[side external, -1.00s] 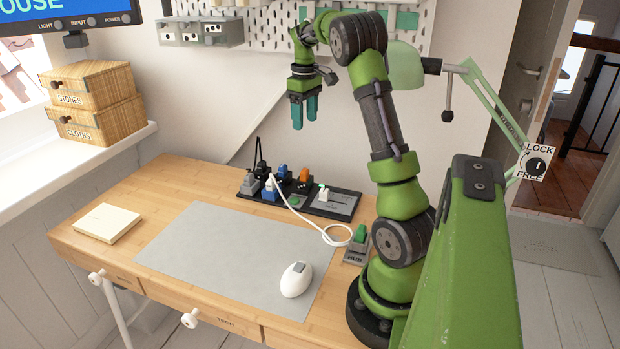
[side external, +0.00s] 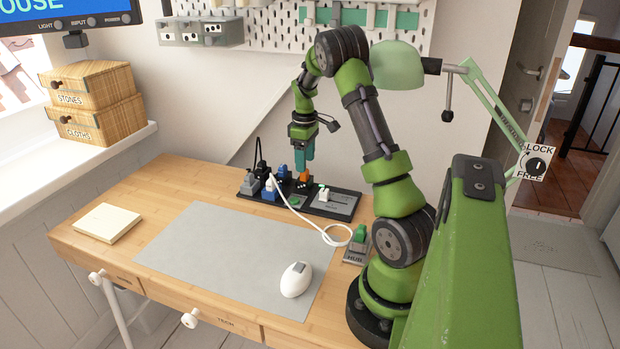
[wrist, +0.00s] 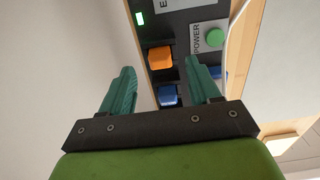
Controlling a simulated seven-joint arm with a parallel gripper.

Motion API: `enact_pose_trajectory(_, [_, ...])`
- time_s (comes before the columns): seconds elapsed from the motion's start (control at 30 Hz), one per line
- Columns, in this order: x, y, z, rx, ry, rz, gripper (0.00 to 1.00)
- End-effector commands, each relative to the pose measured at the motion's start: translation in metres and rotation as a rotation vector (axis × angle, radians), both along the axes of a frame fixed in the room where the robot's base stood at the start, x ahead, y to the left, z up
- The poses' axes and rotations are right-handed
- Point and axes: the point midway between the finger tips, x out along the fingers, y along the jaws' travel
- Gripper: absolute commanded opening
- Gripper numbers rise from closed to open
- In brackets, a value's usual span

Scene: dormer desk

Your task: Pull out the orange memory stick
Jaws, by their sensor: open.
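The orange memory stick (side external: 304,177) stands in the black hub strip (side external: 318,203) at the back of the desk. In the wrist view the orange stick (wrist: 160,58) shows from above, ahead of the fingertips and about midway between them. My gripper (side external: 304,168) hangs directly above the stick in the side view, fingers pointing down. The fingers partly cover the strip there. Whether the fingertips reach the stick's height is hard to tell.
A blue plug (wrist: 168,95) sits beside the orange stick. A green power button (wrist: 213,38) is to its right. Grey and blue plugs (side external: 269,190) crowd the strip's left end, and a white cable (side external: 300,215) loops to the right. A mouse (side external: 296,280) lies on the grey mat (side external: 215,255).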

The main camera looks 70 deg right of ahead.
Motion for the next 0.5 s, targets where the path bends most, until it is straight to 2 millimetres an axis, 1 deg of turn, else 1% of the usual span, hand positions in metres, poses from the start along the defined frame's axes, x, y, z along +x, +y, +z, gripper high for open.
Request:
enact_pose_trajectory(0.03, [-0.001, 0.001, -0.010, 0.003, 0.004, 0.000, 0.62])
enact_pose_trajectory(0.2, [0.000, 0.000, -0.031, 0.002, 0.002, -0.001, 0.62])
enact_pose_trajectory(0.33, [-0.001, 0.000, -0.040, 0.001, 0.001, -0.001, 0.62])
enact_pose_trajectory(0.5, [0.000, 0.000, -0.042, 0.000, 0.000, -0.002, 0.62])
